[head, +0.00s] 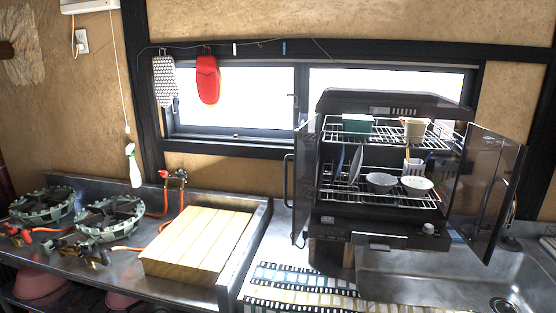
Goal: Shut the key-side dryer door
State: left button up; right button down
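A black dish dryer (385,216) stands by the window, above the counter and next to the sink. Both of its doors stand open. The left door (302,200) shows nearly edge-on, with a dark bar handle (288,182) on its left. The right door (485,190) is a dark see-through panel swung out to the right, over the sink. Wire racks inside hold a green box (357,123), a beige cup (415,128), bowls (381,182) and plates. I cannot make out a key beside either door. Neither of my grippers is in view.
The steel sink (400,287) lies below the dryer at right. A wooden slatted board (198,245) and gas burners (108,217) occupy the left counter. A red mitt (207,80) hangs at the window.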

aim_at(306, 137)
jog(key=i+j+z, duration=0.1)
jog(key=z, duration=0.6)
jog(key=i+j+z, duration=0.25)
jog(key=j, duration=0.3)
jog(key=j+z, duration=0.2)
jog(key=j, duration=0.35)
jog(key=j+z, duration=0.25)
jog(key=j, duration=0.3)
jog(key=i, duration=0.05)
